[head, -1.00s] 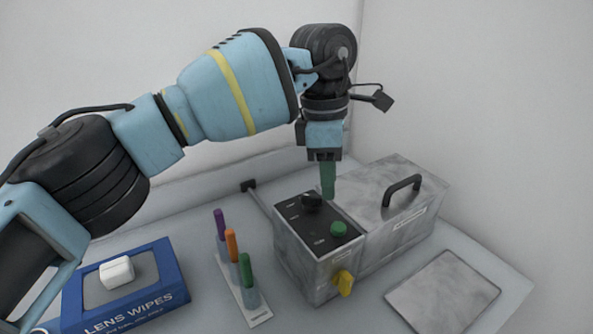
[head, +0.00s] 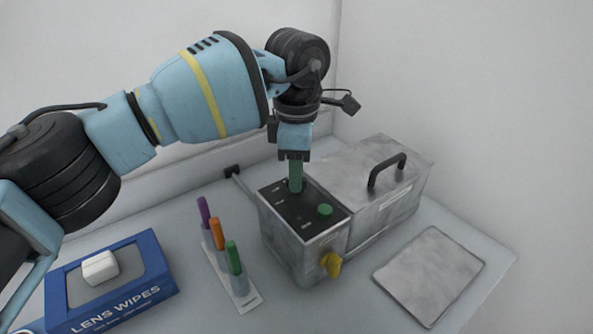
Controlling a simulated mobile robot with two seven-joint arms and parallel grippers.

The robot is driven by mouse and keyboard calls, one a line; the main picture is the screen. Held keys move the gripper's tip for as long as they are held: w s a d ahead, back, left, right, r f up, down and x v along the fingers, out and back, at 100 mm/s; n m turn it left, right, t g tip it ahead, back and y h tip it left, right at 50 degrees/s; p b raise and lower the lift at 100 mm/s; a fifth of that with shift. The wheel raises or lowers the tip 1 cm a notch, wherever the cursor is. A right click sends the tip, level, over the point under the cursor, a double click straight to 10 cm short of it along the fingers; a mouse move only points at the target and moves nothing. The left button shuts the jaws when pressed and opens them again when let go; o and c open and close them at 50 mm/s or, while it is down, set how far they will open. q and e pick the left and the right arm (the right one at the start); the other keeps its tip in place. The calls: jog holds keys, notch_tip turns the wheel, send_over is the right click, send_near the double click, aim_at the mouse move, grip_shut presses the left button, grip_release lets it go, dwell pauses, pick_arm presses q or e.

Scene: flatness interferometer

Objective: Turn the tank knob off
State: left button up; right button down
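The metal tank unit (head: 292,248) has a black top panel (head: 290,214) with a green round knob or button (head: 325,210) and small white labels too small to read. A yellow handle (head: 331,265) sticks out of its front face. My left gripper (head: 295,188) points straight down, its green fingers reaching the back part of the panel. The black knob there is hidden behind the fingers, so I cannot tell whether they touch it or how far apart they are. My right gripper is not in view.
A lidded metal tank (head: 355,185) with a black handle (head: 387,170) adjoins the unit at right. A flat metal plate (head: 428,275) lies at right. A rack with purple, orange and green pens (head: 233,257) and a blue lens wipes box (head: 150,265) stand at left.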

pick_arm(q)
jog(key=shift+f, duration=0.45)
jog(key=shift+c, duration=0.2)
grip_shut()
jog(key=shift+m, duration=0.3)
jog(key=m, duration=0.9)
jog(key=shift+m, duration=0.3)
